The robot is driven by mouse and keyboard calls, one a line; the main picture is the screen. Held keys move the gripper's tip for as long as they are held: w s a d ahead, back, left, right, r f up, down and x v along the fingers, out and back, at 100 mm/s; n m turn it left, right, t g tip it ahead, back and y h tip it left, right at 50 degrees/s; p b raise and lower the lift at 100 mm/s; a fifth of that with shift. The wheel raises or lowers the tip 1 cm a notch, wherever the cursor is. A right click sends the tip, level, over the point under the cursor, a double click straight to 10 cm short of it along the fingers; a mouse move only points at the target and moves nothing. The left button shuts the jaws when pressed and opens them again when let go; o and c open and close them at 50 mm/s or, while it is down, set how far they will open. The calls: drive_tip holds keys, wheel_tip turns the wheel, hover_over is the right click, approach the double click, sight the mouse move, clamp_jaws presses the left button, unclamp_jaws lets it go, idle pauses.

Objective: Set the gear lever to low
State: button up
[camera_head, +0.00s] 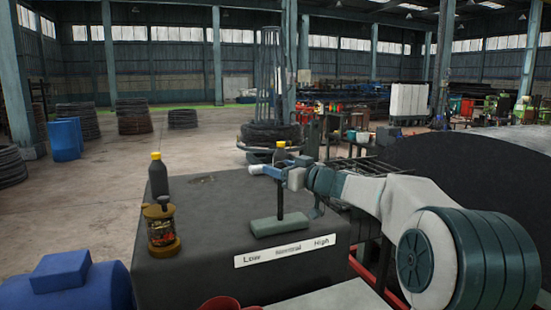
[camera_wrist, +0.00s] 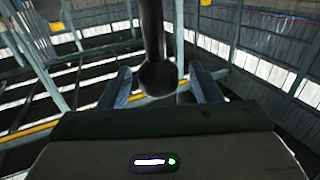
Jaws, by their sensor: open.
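The gear lever (camera_head: 280,199) is a thin dark rod standing close to upright on a grey-green base block (camera_head: 279,223) on top of a dark cabinet. A white label strip (camera_head: 289,251) on the cabinet edge reads Low, Normal, High from left to right. The lever stands roughly above Normal. My gripper (camera_head: 272,173) reaches in from the right at the upper part of the lever, its jaws apart. In the wrist view, a dark rod with a rounded end (camera_wrist: 157,77) sits between the open fingers of my gripper (camera_wrist: 161,90). I cannot tell whether either finger touches it.
A dark bottle with a yellow cap (camera_head: 158,176) and a brown jar (camera_head: 161,228) stand on the cabinet's left side. Another yellow-capped dark shape (camera_head: 280,153) shows directly above the lever. A blue object (camera_head: 70,288) is at lower left.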

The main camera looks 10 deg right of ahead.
drive_tip(key=shift+p+x, duration=0.35)
drive_tip(key=shift+x, duration=0.8)
clamp_jaws()
drive_tip(key=shift+f+b, duration=0.1)
drive_tip(key=shift+b, duration=0.2)
